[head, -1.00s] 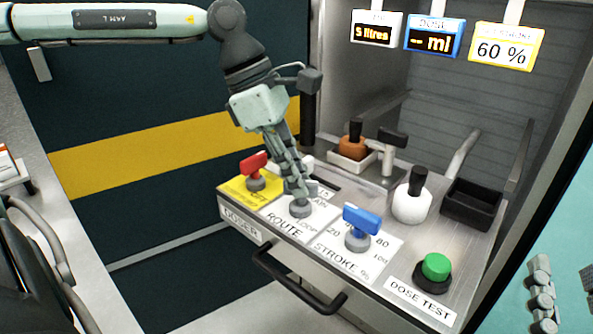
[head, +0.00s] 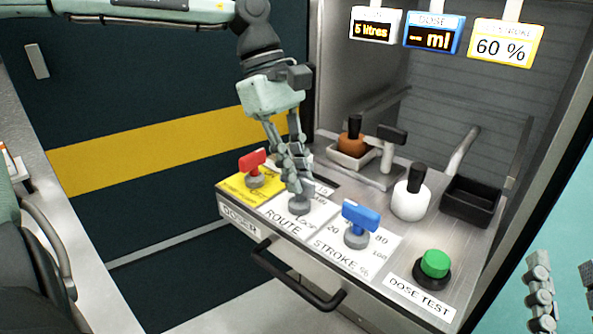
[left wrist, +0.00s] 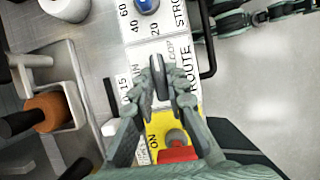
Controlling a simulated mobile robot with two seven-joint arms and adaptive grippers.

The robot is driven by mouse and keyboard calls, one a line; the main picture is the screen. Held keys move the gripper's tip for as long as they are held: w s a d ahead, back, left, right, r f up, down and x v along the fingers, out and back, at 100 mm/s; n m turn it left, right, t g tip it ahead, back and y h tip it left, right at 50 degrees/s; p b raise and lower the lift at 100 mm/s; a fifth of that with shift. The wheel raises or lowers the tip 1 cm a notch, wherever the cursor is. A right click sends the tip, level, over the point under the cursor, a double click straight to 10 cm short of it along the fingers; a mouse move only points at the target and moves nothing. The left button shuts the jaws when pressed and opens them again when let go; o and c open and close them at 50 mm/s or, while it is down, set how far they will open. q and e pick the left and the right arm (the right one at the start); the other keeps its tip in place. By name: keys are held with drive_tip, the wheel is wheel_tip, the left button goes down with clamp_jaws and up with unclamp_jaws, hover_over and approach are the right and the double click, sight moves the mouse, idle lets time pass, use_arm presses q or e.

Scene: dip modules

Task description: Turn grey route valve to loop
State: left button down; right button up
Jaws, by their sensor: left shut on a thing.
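The grey route valve (head: 300,205) stands on the white ROUTE plate of the doser panel (head: 232,200), between the red and blue valves. My left gripper (head: 298,184) comes down on it from above and is shut on its handle. In the left wrist view the grey handle (left wrist: 160,77) shows between the two fingertips (left wrist: 162,98), and the LOOP label is beside it. In the head view the fingers hide most of the handle. My right gripper (head: 541,292) shows only partly at the lower right; its jaw opening is unclear.
The red valve (head: 254,166) is close on the left and the blue valve (head: 359,219) on the right. A black handle (head: 298,287) juts out in front.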

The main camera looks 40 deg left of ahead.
idle(0.3)
use_arm(q)
drive_tip(key=c, duration=1.5)
unclamp_jaws()
drive_tip(key=shift+c, duration=0.2)
drive_tip(key=v, duration=1.2)
drive_tip(key=shift+d, duration=0.1)
